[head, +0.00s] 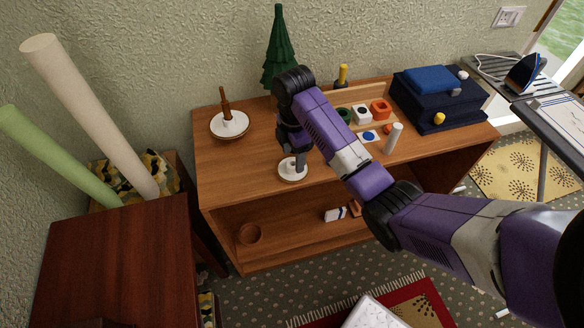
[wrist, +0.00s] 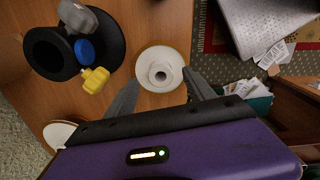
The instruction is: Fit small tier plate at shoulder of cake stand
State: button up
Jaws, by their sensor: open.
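The small tier plate (head: 292,170) is a white disc with a raised round hub, lying flat on the wooden cabinet top. In the wrist view the plate (wrist: 161,58) shows its hub and centre hole. My gripper (head: 294,160) points down over it. In the wrist view my open gripper (wrist: 163,82) has its grey fingers to either side of the plate's near part; whether they touch it I cannot tell. The cake stand (head: 229,125) stands at the back left, a white lower plate with an upright brown post. Part of a pale disc (wrist: 58,133) shows at the wrist view's lower left.
A green tree (head: 280,50) stands behind my gripper. A tray of coloured blocks (head: 361,113) and a dark blue box (head: 440,95) are to the right. A black round object (wrist: 45,52) with coloured knobs is near the plate. Wood is bare between stand and plate.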

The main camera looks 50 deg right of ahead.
aim_at(293, 162)
jog(key=shift+a+f, duration=0.1)
jog(key=shift+f, duration=1.55)
grip_shut()
jog(key=shift+r, duration=0.15)
